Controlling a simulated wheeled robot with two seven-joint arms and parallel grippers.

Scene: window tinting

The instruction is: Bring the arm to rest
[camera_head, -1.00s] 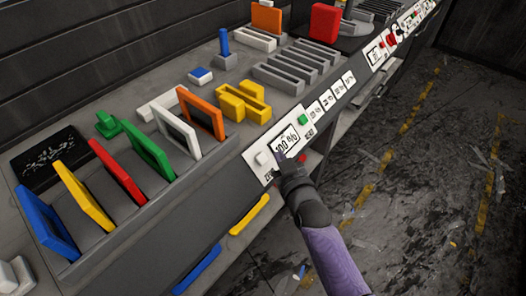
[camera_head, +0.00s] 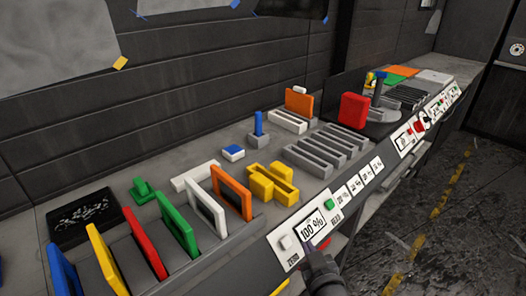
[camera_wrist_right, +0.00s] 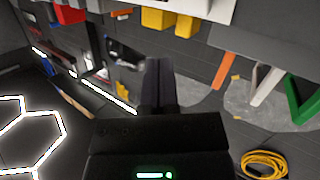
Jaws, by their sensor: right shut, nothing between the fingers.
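My right gripper (camera_head: 316,254) is at the bottom of the head view, in front of the white panel (camera_head: 301,238) whose display reads 100 %. The fingertips are close to the panel below the display; I cannot tell whether they touch it. In the right wrist view the two dark fingers (camera_wrist_right: 159,82) are together with nothing between them. My left gripper is not in view.
Coloured frames, among them an orange one (camera_head: 232,193) and a green one (camera_head: 178,230), stand along the bench at left. A yellow holder (camera_head: 272,184) and grey slotted racks (camera_head: 325,150) lie behind the panel. The floor (camera_head: 400,220) at right looks clear.

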